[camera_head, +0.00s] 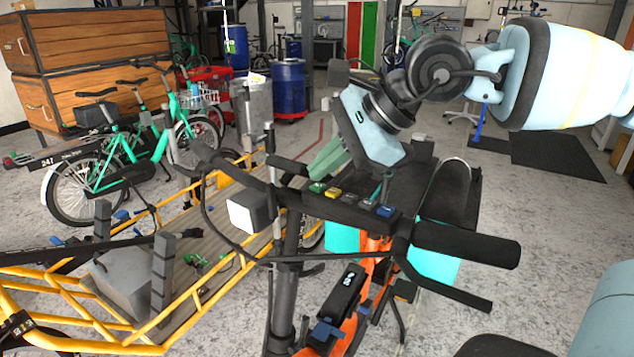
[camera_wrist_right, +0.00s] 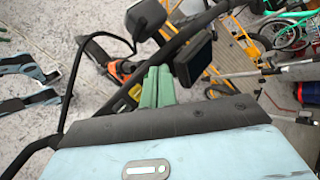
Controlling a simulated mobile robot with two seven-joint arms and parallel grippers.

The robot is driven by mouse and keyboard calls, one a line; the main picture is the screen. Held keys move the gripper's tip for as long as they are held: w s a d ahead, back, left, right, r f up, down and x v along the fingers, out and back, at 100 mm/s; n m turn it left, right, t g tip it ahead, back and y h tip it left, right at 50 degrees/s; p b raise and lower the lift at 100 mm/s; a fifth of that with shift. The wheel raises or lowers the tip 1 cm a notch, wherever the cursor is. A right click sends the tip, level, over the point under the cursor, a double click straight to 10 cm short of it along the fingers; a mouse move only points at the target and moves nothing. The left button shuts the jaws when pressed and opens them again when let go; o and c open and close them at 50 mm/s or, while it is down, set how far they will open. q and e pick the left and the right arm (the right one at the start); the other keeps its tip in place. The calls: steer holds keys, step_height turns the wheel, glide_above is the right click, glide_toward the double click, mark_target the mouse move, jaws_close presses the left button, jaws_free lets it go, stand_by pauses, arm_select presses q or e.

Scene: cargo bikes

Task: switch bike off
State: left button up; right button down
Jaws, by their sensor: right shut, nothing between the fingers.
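The near cargo bike has an orange frame (camera_head: 346,335) and a black handlebar (camera_head: 465,245). On the handlebar is a dark strip with a row of coloured buttons: green (camera_head: 317,187), yellow (camera_head: 333,192), greyish ones (camera_head: 350,198) and blue (camera_head: 384,211). My right gripper (camera_head: 318,168) has pale green fingers, shut and empty, pointing down just above the green end of the strip. I cannot tell whether they touch it. In the right wrist view the shut fingers (camera_wrist_right: 153,88) show beside a dark square box (camera_wrist_right: 194,62) and the handlebar. My left gripper is not in view.
A black box with white marks (camera_head: 346,287) sits low on the orange frame. A yellow-railed cargo bed (camera_head: 205,295) lies to the left. A green bike (camera_head: 130,170) and wooden crates (camera_head: 90,45) stand further back. Cables loop around the handlebar.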

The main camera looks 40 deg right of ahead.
mark_target(323, 185)
steer(key=shift+r, duration=0.2)
